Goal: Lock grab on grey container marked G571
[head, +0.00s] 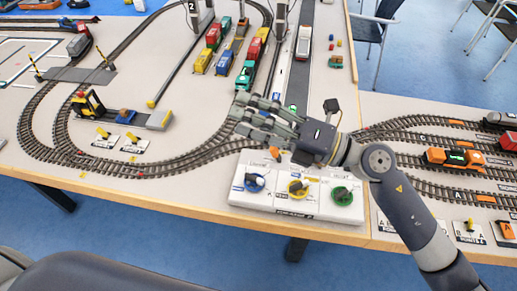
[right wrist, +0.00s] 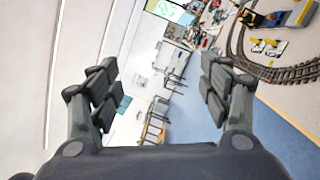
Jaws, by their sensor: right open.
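My right gripper (head: 265,118) is open and empty above the track, just behind the white control box (head: 297,208). In the right wrist view its fingers (right wrist: 160,95) stand wide apart with nothing between them. The control box has a blue knob (head: 254,182), a yellow knob (head: 298,188) and a green knob (head: 343,195). Gantry crane legs (head: 281,22) rise at the top, cut off by the frame edge. The marking G571 cannot be read anywhere, and I cannot pick out the grey container. My left gripper is out of view.
Coloured wagons and trucks (head: 203,60) stand under the crane. An orange locomotive (head: 455,158) is on the right tracks. Chairs (head: 374,25) stand behind the table.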

